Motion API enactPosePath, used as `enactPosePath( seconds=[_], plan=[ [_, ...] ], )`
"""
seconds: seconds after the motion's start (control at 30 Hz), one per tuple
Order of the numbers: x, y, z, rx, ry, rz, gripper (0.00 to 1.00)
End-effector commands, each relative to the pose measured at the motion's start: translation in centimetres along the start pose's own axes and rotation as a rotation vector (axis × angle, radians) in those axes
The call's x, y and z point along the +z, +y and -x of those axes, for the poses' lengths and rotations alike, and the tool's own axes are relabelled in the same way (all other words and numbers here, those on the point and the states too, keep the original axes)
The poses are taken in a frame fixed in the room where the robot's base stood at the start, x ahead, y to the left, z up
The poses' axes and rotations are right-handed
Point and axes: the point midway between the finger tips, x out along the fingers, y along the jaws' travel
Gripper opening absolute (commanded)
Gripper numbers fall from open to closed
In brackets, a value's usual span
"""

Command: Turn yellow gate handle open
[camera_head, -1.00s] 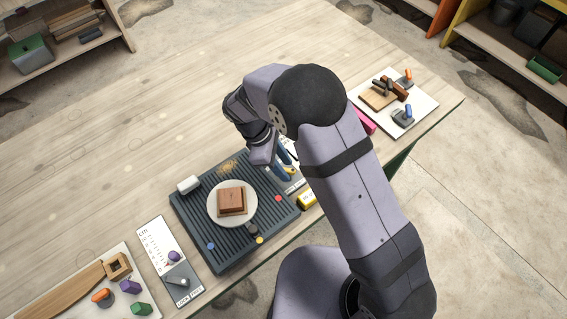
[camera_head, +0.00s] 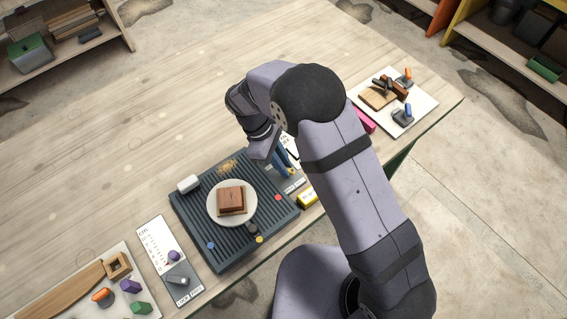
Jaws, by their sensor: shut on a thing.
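My gripper (camera_head: 285,166) points down at the right end of the dark ribbed board, its blue fingers partly hidden behind my wrist and forearm. The fingers are shut on a small yellow piece (camera_head: 291,172), which I take to be the yellow gate handle. Only a bit of it shows at the fingertips, so its exact angle is hard to tell. It stands over a white labelled panel (camera_head: 294,186), partly covered by my arm.
The ribbed board (camera_head: 190,222) carries a round white plate (camera_head: 213,214) with a brown block (camera_head: 231,199), and a white piece (camera_head: 188,184). A lock panel (camera_head: 157,241) stands left, a tool board (camera_head: 421,104) right.

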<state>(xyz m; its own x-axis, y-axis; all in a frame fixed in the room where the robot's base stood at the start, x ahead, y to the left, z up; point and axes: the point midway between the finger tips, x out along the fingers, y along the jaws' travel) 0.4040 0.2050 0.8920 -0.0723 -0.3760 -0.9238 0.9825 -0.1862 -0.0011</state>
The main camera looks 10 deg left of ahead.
Motion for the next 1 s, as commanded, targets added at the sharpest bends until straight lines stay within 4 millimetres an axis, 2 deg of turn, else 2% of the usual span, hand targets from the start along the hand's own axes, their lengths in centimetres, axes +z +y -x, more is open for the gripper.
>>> enactPosePath(
  seconds=[1.0],
  plan=[
    [0.30,0.80,0.05,-0.365,0.005,-0.883,0.00]
  ],
)
